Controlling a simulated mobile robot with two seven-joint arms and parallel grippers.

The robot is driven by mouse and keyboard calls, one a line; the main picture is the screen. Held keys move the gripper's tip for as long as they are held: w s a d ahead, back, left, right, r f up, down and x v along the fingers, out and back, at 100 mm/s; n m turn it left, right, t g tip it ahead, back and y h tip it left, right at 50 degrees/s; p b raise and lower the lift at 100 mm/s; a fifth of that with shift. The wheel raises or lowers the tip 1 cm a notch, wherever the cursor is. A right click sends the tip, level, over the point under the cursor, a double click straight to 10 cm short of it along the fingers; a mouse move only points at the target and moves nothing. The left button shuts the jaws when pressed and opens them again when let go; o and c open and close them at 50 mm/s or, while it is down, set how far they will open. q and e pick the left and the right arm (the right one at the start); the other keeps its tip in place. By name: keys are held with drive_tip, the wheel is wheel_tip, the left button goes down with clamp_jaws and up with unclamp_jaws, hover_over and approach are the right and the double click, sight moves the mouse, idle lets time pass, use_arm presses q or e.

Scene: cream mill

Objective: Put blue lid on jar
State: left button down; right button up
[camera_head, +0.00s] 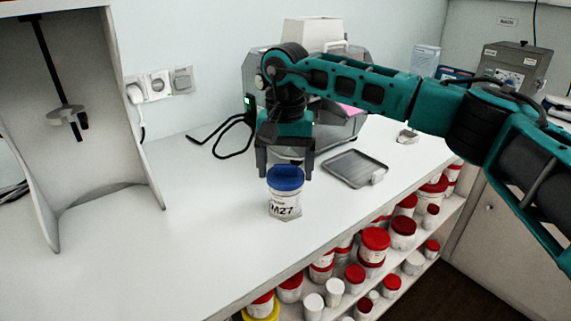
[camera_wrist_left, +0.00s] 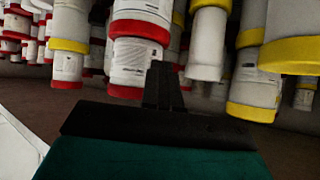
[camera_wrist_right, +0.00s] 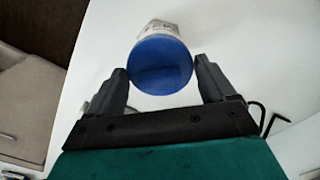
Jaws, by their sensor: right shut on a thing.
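The jar (camera_head: 285,205) is white with a black-lettered label and stands upright on the white worktop. The blue lid (camera_head: 286,179) is at the jar's mouth; I cannot tell whether it is fully seated. My right gripper (camera_head: 285,172) reaches down from above and is shut on the blue lid. In the right wrist view the lid (camera_wrist_right: 161,65) shows as a round blue disc between the two fingertips (camera_wrist_right: 162,70), with part of the jar (camera_wrist_right: 162,28) behind it. My left gripper (camera_wrist_left: 164,75) shows only in its wrist view, with fingers together and empty, facing shelved jars.
A grey tray (camera_head: 342,168) lies right of the jar, with a grey machine (camera_head: 345,128) behind. A tall white stand (camera_head: 85,100) is at the left. Jars with red lids (camera_head: 375,240) fill the shelf below the front edge. The worktop left of the jar is clear.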

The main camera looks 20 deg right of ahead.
drive_tip(key=shift+f, duration=0.1)
idle(0.3)
drive_tip(key=o, duration=0.8)
drive_tip(key=shift+o, duration=0.2)
drive_tip(key=shift+r+p, duration=1.7)
drive_tip(key=shift+r, duration=0.6)
drive_tip(key=shift+c, duration=0.2)
drive_tip(key=c, duration=1.4)
clamp_jaws()
